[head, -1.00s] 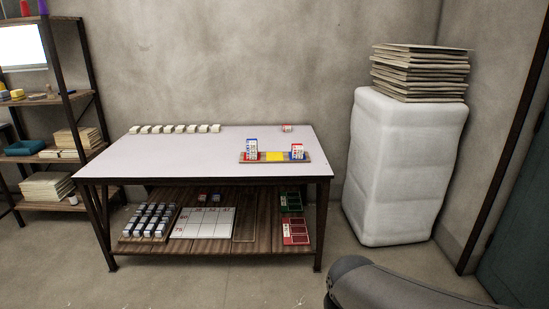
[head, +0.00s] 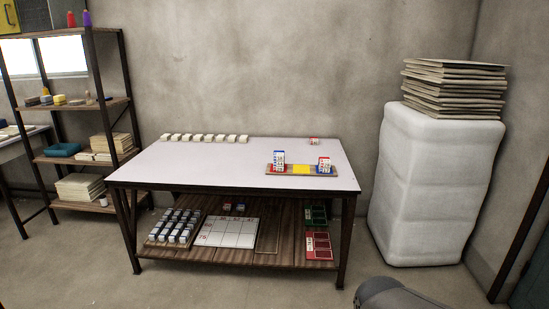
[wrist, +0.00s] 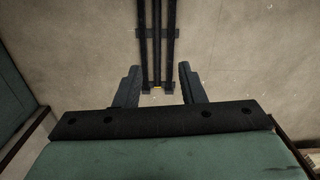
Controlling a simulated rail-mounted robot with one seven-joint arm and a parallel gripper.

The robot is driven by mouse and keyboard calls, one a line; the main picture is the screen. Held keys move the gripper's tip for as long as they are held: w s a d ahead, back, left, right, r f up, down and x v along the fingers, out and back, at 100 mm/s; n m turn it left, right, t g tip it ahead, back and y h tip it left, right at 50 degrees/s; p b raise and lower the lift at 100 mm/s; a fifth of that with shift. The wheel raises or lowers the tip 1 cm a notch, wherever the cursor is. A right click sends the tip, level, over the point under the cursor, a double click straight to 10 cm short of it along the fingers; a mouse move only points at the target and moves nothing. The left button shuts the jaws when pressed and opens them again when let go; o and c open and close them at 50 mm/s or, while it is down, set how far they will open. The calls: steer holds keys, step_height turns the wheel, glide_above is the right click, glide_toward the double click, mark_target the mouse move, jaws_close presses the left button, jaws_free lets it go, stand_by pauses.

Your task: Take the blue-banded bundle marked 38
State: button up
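A tray with red, yellow and blue parts (head: 301,170) lies on the right of the white tabletop. A taller bundle with blue and red markings (head: 279,158) stands at its left end, and a shorter one (head: 324,164) at its right end. A small red-marked bundle (head: 314,141) lies behind them. Several bundles stand in a rack (head: 150,241) on the lower shelf. The numbers are too small to read, so I cannot tell which bundle is marked 38.
Several pale blocks (head: 205,137) line the back of the table (head: 220,165). The lower shelf holds a numbered white board (head: 229,232) and green and red trays (head: 318,245). A white wrapped stack (head: 435,190) stands right of the table.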

steer(key=shift+o, duration=0.3)
steer(key=o, duration=0.9)
steer(key=shift+o, duration=0.2)
